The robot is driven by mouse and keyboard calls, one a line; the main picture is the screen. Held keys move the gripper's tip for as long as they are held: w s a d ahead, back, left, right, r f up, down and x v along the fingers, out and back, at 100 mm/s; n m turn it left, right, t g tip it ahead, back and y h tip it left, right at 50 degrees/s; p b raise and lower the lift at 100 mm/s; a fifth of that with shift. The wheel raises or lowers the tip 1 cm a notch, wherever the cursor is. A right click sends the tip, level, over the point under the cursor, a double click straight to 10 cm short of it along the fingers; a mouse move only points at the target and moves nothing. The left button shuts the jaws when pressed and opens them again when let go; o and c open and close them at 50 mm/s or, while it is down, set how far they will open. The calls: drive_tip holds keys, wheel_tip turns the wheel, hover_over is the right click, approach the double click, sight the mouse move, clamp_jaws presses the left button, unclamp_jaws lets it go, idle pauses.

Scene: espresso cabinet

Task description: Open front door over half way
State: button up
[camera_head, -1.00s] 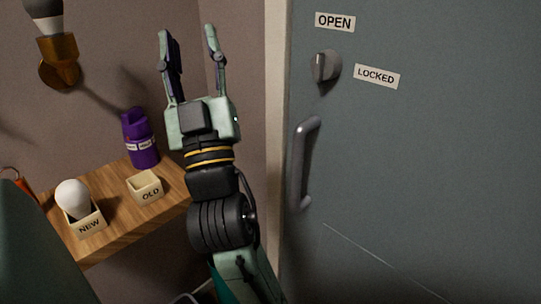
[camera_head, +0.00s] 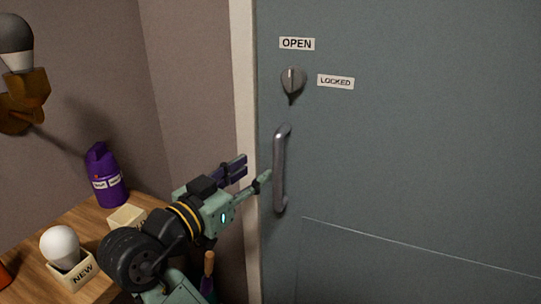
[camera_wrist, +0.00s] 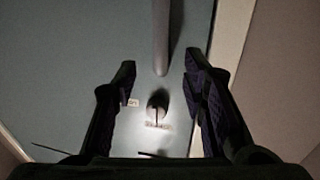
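The grey-blue front door (camera_head: 400,150) looks shut against its pale frame (camera_head: 246,130). Its vertical metal handle (camera_head: 280,170) is near the left edge; it also shows at the top of the wrist view (camera_wrist: 161,35). Above it, the lock knob (camera_head: 292,80) has its ridge upright, towards the OPEN label (camera_head: 297,44); the LOCKED label (camera_head: 336,82) is to its right. My gripper (camera_head: 255,172) is open and empty, just left of the handle in the head view. In the wrist view, the handle lines up between the spread fingers (camera_wrist: 158,65); contact cannot be told.
At left, a wooden shelf (camera_head: 40,235) holds a light bulb (camera_head: 60,246) in the NEW box (camera_head: 72,275), a partly hidden pale box (camera_head: 126,218) and a purple container (camera_head: 106,178). A wall lamp (camera_head: 22,95) is above. The door's right side is clear.

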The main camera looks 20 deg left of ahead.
sight(275, 156)
drive_tip(key=p+x, duration=0.2)
drive_tip(key=x, duration=0.8)
drive_tip(key=shift+c, duration=0.5)
clamp_jaws()
